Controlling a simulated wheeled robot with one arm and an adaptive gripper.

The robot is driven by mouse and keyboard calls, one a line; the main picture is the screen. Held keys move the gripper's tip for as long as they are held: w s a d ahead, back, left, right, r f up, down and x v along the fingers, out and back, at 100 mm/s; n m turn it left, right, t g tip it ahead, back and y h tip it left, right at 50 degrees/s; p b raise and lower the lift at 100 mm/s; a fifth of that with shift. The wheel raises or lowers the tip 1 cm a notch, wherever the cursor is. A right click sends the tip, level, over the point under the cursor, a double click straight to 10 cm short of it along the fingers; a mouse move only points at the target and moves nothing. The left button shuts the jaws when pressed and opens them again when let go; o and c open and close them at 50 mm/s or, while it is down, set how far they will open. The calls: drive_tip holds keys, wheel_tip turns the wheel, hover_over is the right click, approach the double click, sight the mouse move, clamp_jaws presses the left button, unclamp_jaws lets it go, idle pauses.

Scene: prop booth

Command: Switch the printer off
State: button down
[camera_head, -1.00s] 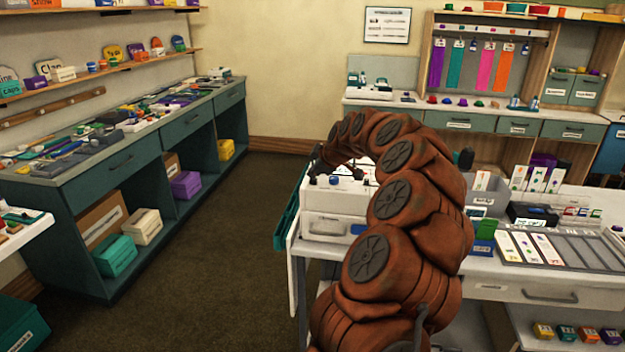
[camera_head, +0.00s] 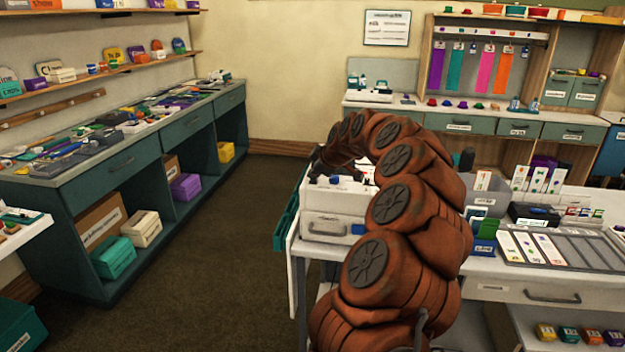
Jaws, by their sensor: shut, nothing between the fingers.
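The printer (camera_head: 331,222) looks to be the white box-shaped machine on the white table in the middle of the view. It has a pale front, a blue part (camera_head: 358,229) low at the right of its front, and small dark parts on top. My reddish-brown segmented arm arches over it and hides its right side and some of its top. My gripper (camera_head: 316,167) is at the far end of the arm, dark and small, close above the printer's top left. It is shut with nothing seen in it. I cannot tell whether it touches the printer.
Right of the arm, the table holds a tray of cards (camera_head: 565,249), a black box (camera_head: 532,214) and a green-and-blue item (camera_head: 485,236). A long teal counter (camera_head: 120,160) stands at the left, full of small items. The dark floor (camera_head: 215,265) between is clear.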

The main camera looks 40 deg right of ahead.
drive_tip(key=shift+r, duration=0.25)
drive_tip(key=shift+d+r, duration=0.1)
drive_tip(key=shift+r, duration=2.9)
